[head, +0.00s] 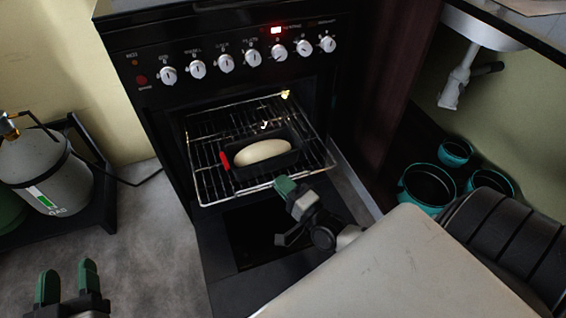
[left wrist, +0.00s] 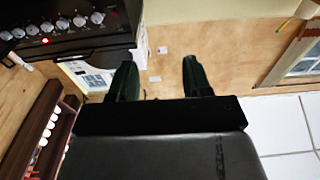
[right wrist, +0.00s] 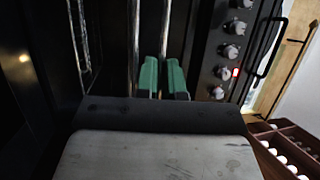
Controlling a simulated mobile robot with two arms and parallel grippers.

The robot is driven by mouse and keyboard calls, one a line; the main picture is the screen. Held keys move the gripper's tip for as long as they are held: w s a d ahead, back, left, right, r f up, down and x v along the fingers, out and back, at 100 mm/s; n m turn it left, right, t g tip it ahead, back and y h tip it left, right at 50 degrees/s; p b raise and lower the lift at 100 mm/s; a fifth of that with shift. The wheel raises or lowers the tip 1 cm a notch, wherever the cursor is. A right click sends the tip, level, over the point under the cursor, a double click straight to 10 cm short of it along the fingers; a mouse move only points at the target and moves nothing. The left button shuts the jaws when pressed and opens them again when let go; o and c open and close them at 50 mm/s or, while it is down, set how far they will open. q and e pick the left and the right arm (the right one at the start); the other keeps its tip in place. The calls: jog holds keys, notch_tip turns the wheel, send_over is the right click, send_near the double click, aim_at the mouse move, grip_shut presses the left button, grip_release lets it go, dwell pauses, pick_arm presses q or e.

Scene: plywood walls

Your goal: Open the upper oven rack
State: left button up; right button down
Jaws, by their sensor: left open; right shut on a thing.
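The oven (head: 225,68) stands open, its door lowered toward the floor. The upper oven rack (head: 212,188) is a wire rack, and in the head view it stretches out of the oven's opening. A dark pan (head: 284,163) with a pale loaf (head: 262,153) sits on it. My right gripper (head: 287,187) is at the rack's front edge, shut on the rack; in the right wrist view its green fingers (right wrist: 164,78) close around a metal bar. My left gripper (head: 68,285) is open and empty, low at the left, away from the oven; its fingers (left wrist: 157,80) are apart.
A gas cylinder (head: 52,170) stands in a dark frame at the left. Several teal pots (head: 430,184) sit on the right under a sink (head: 478,28). Grey floor (head: 165,230) is free left of the oven.

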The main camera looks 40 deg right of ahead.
jog(key=shift+a, duration=0.1)
jog(key=c, duration=1.5)
grip_release()
pick_arm(q)
jog(key=f+g, duration=0.1)
jog(key=f+g+y+p, duration=0.1)
jog(key=f, duration=0.1)
jog(key=s+a+f+g, duration=0.1)
jog(key=g, duration=0.1)
jog(key=shift+a+f+y, duration=0.1)
jog(key=shift+f+y, duration=0.2)
pick_arm(e)
jog(key=v, duration=1)
jog(key=shift+s, duration=0.4)
